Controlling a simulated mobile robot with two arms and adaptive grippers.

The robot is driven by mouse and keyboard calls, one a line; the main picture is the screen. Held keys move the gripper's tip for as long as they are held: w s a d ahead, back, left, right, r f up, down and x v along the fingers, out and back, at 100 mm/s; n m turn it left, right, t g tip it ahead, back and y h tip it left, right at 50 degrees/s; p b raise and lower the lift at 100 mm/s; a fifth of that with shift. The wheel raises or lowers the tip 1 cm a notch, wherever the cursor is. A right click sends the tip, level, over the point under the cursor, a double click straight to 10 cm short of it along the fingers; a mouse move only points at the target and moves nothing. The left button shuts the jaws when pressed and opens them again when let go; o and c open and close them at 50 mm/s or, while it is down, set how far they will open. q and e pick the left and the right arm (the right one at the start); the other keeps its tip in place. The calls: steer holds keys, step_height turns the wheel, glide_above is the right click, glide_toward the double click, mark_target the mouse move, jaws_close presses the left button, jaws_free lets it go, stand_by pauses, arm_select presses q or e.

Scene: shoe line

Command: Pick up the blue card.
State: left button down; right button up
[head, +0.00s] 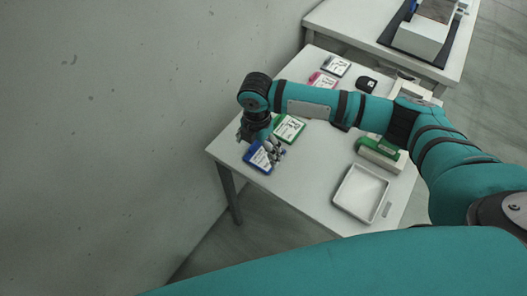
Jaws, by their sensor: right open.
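The blue card (257,160) lies on the white table near its left front corner, with a white label on it. My right gripper (264,145) is directly above the card in the head view and hides part of it. The gripper is open. I cannot tell whether its fingers touch the card. My left gripper is not in view.
A green card (289,128), a pink card (322,81) and a dark-edged card (336,66) lie farther back. A white tray (345,206), a green-and-white box (381,154) and a black object (366,84) are also on the table (310,180). A wall is at left.

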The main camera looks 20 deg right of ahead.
mark_target(259, 162)
steer(key=shift+f+p, duration=0.35)
steer(key=shift+f, duration=0.55)
step_height(259, 162, down, 4)
steer(key=shift+w+d+r+p, duration=0.1)
steer(key=shift+r+p, duration=0.1)
steer(key=shift+p, duration=0.2)
steer(key=shift+f, duration=0.3)
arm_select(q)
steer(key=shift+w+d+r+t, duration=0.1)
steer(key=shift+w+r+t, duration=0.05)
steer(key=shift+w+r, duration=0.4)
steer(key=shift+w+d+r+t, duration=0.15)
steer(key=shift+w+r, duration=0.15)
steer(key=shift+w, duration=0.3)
arm_select(e)
steer(key=c, duration=1)
